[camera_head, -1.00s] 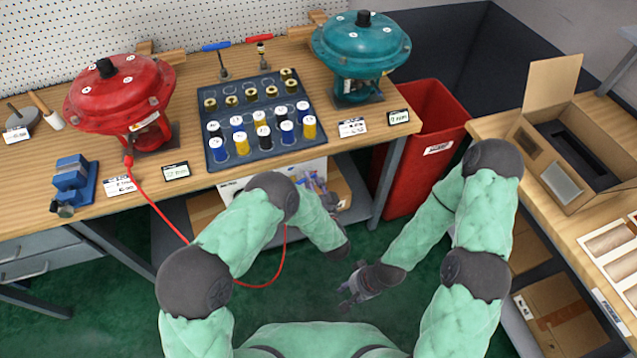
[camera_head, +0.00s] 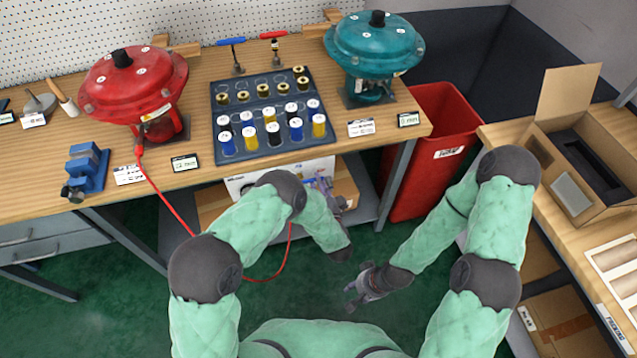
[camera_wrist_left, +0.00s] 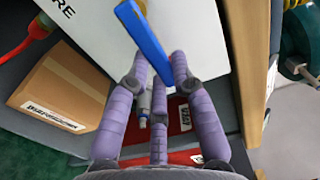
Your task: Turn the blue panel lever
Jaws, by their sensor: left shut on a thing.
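The blue lever (camera_wrist_left: 147,42) is a long flat bar in the left wrist view. It slants across a white panel (camera_wrist_left: 80,25), which also shows below the bench front in the head view (camera_head: 236,188). My left gripper (camera_wrist_left: 160,65) is shut on the lever, with purple fingers on both sides of it. In the head view my left gripper (camera_head: 326,190) is below the bench edge, and the lever is hard to make out there. My right gripper (camera_head: 359,289) hangs low over the green floor, its fingers apart and empty.
The wooden bench (camera_head: 385,143) carries a red actuator (camera_head: 135,88), a teal actuator (camera_head: 374,48) and a dark tray (camera_head: 222,92) of cylinders. A red hose (camera_head: 165,205) hangs down. A red bin (camera_head: 440,122) stands right of the bench. A cardboard box (camera_wrist_left: 65,92) sits left of the panel.

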